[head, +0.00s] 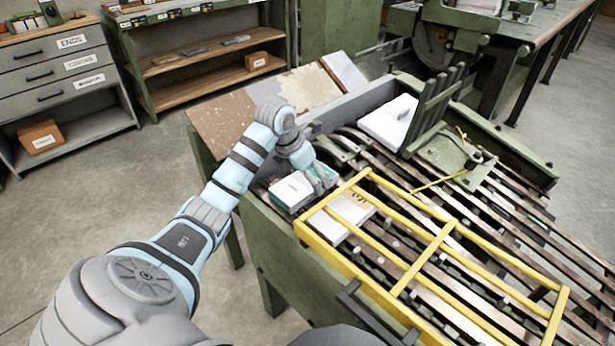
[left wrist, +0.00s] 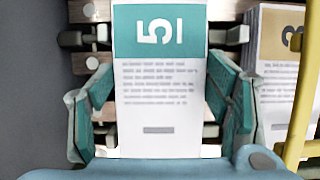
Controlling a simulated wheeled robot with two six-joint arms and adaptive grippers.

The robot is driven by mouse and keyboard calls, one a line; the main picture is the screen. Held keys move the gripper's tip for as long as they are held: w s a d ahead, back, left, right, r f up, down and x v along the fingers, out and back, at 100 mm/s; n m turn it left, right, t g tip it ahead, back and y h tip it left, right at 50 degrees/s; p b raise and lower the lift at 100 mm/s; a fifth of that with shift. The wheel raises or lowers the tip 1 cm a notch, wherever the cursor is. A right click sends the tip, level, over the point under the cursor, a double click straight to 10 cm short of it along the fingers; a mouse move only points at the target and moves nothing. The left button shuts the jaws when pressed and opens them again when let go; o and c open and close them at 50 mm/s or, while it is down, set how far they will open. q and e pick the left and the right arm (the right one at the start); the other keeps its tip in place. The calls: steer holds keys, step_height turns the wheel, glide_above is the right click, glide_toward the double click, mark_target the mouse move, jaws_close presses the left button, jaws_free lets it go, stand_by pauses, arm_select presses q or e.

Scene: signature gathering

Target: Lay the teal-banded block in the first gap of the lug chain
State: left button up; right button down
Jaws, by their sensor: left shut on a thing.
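The teal-banded block (head: 291,190) is a white stack of printed pages marked "5", at the near left end of the slatted machine bed. My left gripper (head: 318,180) is over its right side in the head view. In the left wrist view the block (left wrist: 160,105) lies between the two teal-padded fingers of the gripper (left wrist: 160,118), which is shut on it. Whether its underside touches the bed is hidden. The lug chain (head: 400,262) runs as dark rails with small lugs toward the lower right. My right gripper is in neither view.
A tan-banded block (left wrist: 280,75) marked "3" lies just right of the held one, partly under the yellow guard frame (head: 437,246). A tape measure (head: 474,157) lies on a green plate.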

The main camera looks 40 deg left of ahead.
mark_target(294, 188)
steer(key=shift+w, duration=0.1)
arm_select(q)
steer(key=o, duration=1.4)
steer(key=shift+c, duration=0.2)
steer(key=p+v, duration=0.3)
steer(key=v, duration=0.9)
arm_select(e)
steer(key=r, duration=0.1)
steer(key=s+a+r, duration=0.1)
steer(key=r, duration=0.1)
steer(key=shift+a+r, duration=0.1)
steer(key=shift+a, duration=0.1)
arm_select(q)
steer(key=shift+r, duration=0.15)
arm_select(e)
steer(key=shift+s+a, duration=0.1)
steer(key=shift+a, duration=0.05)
